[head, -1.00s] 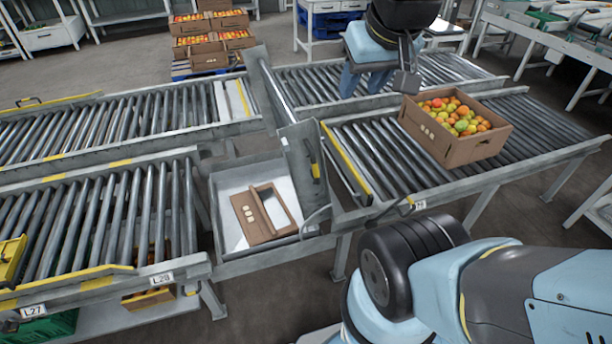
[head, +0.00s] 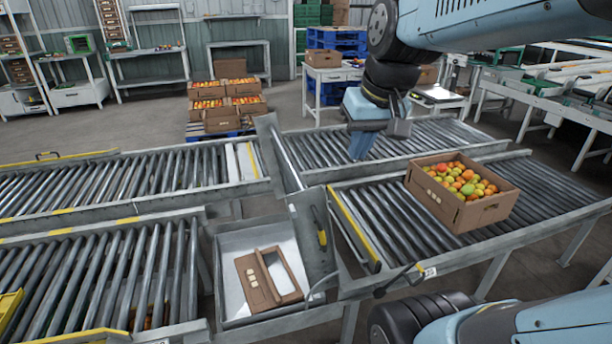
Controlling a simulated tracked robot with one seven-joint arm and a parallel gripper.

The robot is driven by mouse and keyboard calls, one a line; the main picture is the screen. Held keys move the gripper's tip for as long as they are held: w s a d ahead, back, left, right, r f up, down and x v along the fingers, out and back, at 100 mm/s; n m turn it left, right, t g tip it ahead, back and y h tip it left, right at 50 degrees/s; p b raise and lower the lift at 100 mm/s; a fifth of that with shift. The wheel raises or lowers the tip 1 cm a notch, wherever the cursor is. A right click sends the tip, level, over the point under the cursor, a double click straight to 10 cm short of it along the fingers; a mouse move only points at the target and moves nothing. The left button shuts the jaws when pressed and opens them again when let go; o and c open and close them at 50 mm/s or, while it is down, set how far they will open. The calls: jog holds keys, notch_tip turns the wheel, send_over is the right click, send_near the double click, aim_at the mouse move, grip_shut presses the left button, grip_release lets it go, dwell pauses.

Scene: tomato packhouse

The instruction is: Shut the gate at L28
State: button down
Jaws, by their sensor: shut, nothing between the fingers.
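A raised grey metal panel (head: 314,248) with a yellow handle (head: 321,226) stands steeply tilted at the near end of the right near conveyor, beside the gap; it looks like the open gate. The L28 label seen earlier on the left near conveyor is now almost wholly cut off at the bottom edge. My gripper (head: 359,155) points down above the far right conveyor, behind and right of the panel and apart from it. It is shut and empty; its fingertips are small in the picture.
A grey tray (head: 228,262) in the gap holds a flattened brown carton (head: 268,282). A carton of tomatoes (head: 438,205) stands on the right near conveyor (head: 390,232). Another raised panel (head: 280,155) stands on the far line. Stacked tomato cartons (head: 226,120) stand behind.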

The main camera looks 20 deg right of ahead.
jog(key=w+d+f+g+y, duration=0.1)
jog(key=w+d+f+y, duration=0.2)
jog(key=w, duration=0.5)
jog(key=w+d+f+g+y, duration=0.2)
jog(key=w+d+f, duration=0.1)
jog(key=w, duration=0.4)
jog(key=w+d+f+g+y, duration=0.1)
jog(key=w+d+f+y, duration=0.25)
jog(key=w, duration=0.45)
jog(key=a+r+x, duration=0.1)
jog(key=x, duration=1.1)
jog(key=shift+s+a+f+h, duration=0.2)
jog(key=shift+a+h, duration=0.1)
jog(key=shift+h, duration=0.15)
